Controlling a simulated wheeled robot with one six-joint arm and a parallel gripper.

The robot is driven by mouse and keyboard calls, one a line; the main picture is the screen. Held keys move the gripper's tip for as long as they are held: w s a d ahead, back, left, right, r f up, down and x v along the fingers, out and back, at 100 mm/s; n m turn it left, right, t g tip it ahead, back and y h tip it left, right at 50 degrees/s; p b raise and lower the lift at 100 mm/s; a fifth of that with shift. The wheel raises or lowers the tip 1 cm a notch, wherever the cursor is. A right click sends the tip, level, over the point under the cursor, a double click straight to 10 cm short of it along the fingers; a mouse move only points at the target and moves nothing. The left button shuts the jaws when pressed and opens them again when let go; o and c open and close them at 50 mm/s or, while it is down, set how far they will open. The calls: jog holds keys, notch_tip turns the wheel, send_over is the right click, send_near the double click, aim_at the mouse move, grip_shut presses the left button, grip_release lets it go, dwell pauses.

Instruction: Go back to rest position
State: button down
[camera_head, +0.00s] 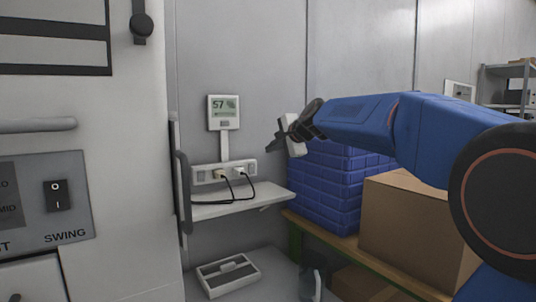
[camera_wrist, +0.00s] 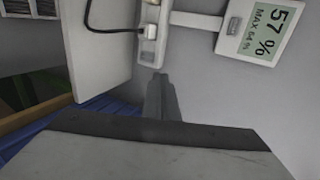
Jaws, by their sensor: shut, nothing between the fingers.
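My gripper (camera_head: 279,139) is in the middle of the head view, at the end of my blue arm that reaches in from the right. It points left, in front of the grey wall and to the right of the white meter. In the wrist view my gripper's dark fingers (camera_wrist: 160,98) are together with nothing between them. They appear near the white socket strip; I cannot tell the exact distance.
A white meter (camera_head: 224,112) reading 57 hangs above a socket strip (camera_head: 223,172) with plugged cables. A small shelf (camera_head: 240,203) juts out below. Blue crates (camera_head: 325,190) and a cardboard box (camera_head: 415,225) stand under my arm. A white machine (camera_head: 120,200) fills the left.

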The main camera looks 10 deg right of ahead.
jog(key=shift+s+r, duration=0.2)
jog(key=s+d+f+n+g+h, duration=0.1)
jog(key=s+f+n, duration=0.3)
jog(key=s+f, duration=0.7)
jog(key=s+d+f+n+g+h, duration=0.1)
jog(key=s+f+n+g, duration=0.3)
jog(key=s+f, duration=0.8)
jog(key=s+d+f+n+g+h, duration=0.2)
jog(key=s+f+n, duration=0.4)
jog(key=s, duration=1.9)
notch_tip(320, 180, down, 6)
jog(key=shift+s+d+r+g, duration=0.1)
jog(key=shift+s+d+g, duration=0.05)
jog(key=shift+d+g, duration=0.2)
